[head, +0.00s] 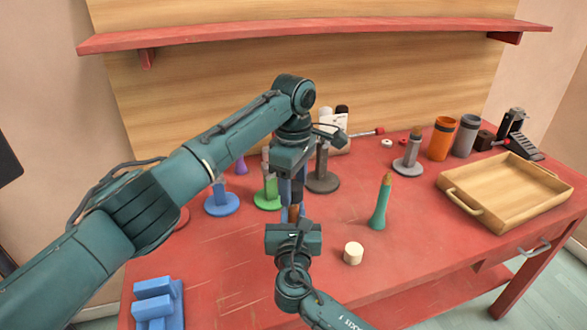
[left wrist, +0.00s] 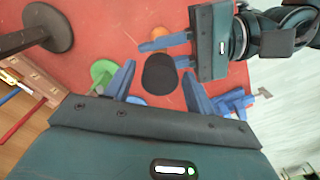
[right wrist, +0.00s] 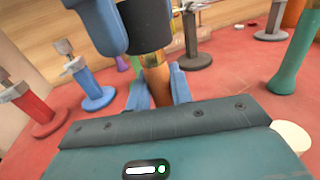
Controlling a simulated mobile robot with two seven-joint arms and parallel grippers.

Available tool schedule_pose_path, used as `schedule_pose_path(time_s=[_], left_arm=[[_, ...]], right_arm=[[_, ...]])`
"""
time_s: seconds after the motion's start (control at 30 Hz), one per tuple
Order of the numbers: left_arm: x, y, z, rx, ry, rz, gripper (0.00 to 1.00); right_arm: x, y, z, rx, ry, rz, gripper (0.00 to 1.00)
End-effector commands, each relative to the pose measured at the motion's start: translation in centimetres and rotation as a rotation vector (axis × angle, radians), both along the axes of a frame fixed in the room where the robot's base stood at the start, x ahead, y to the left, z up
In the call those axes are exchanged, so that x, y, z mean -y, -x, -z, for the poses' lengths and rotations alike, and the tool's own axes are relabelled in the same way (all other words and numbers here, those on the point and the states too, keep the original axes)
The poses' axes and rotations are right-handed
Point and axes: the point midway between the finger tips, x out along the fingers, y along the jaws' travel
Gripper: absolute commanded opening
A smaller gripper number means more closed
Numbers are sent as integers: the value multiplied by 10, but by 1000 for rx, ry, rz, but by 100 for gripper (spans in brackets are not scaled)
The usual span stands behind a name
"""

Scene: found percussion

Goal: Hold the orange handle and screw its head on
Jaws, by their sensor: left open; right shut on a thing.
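The orange handle (right wrist: 158,87) stands roughly upright between the fingers of my right gripper (head: 293,222), which is shut on it; in the right wrist view the gripper (right wrist: 158,90) grips it below the top. A black head (right wrist: 149,25) sits at the handle's top, with a narrow brass-coloured band between them. I cannot tell how tightly the two are joined. My left gripper (head: 291,188) is above, pointing down and open. In the left wrist view its fingers (left wrist: 160,88) are on either side of the round black head (left wrist: 160,73), apparently apart from it.
A green handle (head: 380,207) and a cream cylinder (head: 353,254) stand to the right. Blue (head: 221,204), green (head: 267,196), dark (head: 322,180) and grey (head: 408,166) stands are behind. A wooden tray (head: 450,194) is at the right, blue blocks (head: 158,302) at front left. The right-front table is clear.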

Motion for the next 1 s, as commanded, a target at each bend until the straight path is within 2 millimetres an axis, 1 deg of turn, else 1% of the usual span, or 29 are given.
schedule_pose_path(time_s=[0.1,0.37,0.47,0.9,0.93,1.0], left_arm=[[0,0,6,0,0,0,55],[0,0,7,0,0,0,55],[0,0,7,0,0,0,48],[0,0,7,0,-1,0,12],[0,0,7,0,-1,0,10],[0,0,7,0,0,7,10]], right_arm=[[0,0,0,-1,0,0,0],[0,0,0,-1,0,0,0],[0,0,0,-1,0,0,0],[0,0,0,-1,0,0,0],[0,0,0,-1,0,0,0],[0,0,0,-1,0,0,0]])
